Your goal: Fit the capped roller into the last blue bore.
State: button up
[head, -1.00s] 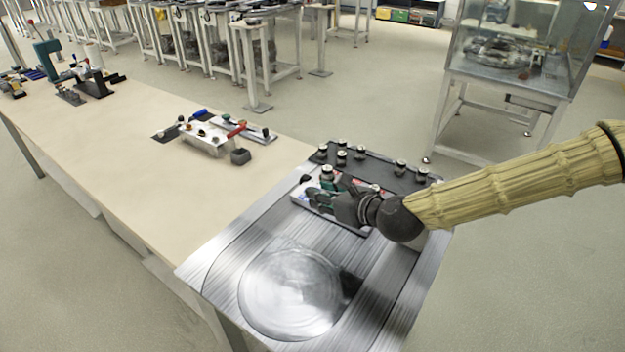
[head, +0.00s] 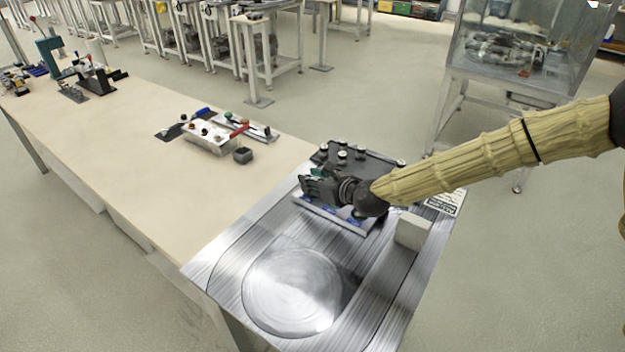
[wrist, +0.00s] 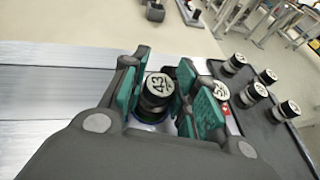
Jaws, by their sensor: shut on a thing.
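My gripper (wrist: 168,98) has its green-padded fingers closed around a roller (wrist: 157,92) with a black cap and a white top marked 43. The roller looks upright in the wrist view. A blue rim (wrist: 148,121) shows just below it; I cannot tell whether the roller is inside the bore or above it. In the head view my gripper (head: 312,190) is over the pale fixture plate (head: 357,226), which carries blue marks along its front. The roller is hidden there by the fingers. Another capped roller (wrist: 219,90) stands beside the right finger, near a red mark.
A dark tray (head: 378,168) behind the fixture holds several capped rollers (wrist: 255,93). A pale block (head: 412,230) stands to the right. A round metal disc (head: 295,288) lies in the front of the metal top. A device with a red handle (head: 212,135) sits on the wooden bench.

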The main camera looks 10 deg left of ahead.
jog(key=shift+f, duration=0.1)
jog(key=shift+f, duration=0.2)
jog(key=o, duration=1.1)
jog(key=shift+r, duration=0.1)
jog(key=shift+d+r, duration=0.1)
jog(key=b+v, duration=0.2)
jog(key=v, duration=0.9)
jog(key=shift+s+d+r, duration=0.1)
jog(key=shift+s+d, duration=0.15)
jog(key=shift+s, duration=0.15)
